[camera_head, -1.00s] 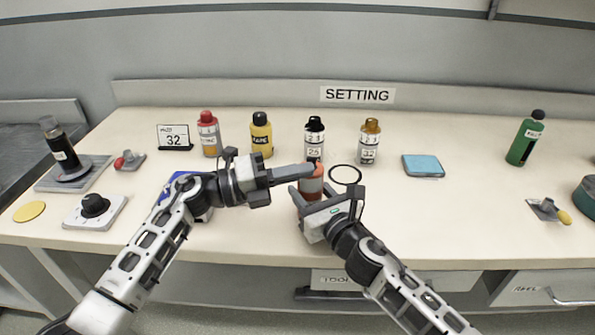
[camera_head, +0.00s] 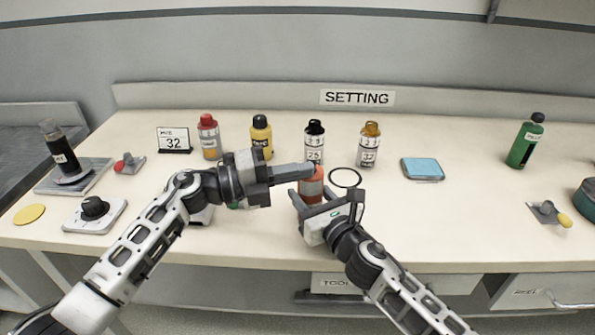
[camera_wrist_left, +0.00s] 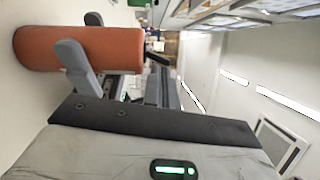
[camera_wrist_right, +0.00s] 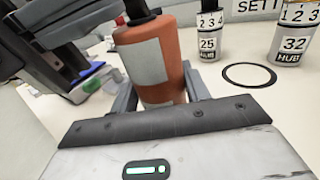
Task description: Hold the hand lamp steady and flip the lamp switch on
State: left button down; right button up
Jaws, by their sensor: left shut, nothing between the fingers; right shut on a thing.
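The hand lamp (camera_head: 313,190) is an orange cylinder standing upright near the table's front middle. My right gripper (camera_head: 313,197) is shut on it, with a finger on either side of the body in the right wrist view (camera_wrist_right: 160,93). The left wrist view shows the orange body (camera_wrist_left: 120,48) lying sideways in the picture. The switch is not clearly visible.
Several bottles, including a red-capped one (camera_head: 209,137) and a yellow one (camera_head: 261,137), stand behind. A black ring (camera_head: 346,169) lies right of the lamp, with a blue pad (camera_head: 422,168) beyond. A dial box (camera_head: 95,214) is at left.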

pick_arm(q)
jog(key=shift+r, duration=0.15)
pick_arm(e)
jog(key=shift+f, duration=0.1)
pick_arm(q)
jog(key=n, duration=0.3)
jog(key=w+r+n+y, duration=0.1)
jog(key=shift+n, duration=0.4)
jog(key=s+a+r, duration=0.2)
jog(key=s+a, duration=0.4)
jog(key=a, duration=0.3)
jog(key=shift+s+a+r, duration=0.15)
jog(key=shift+a+r, duration=0.1)
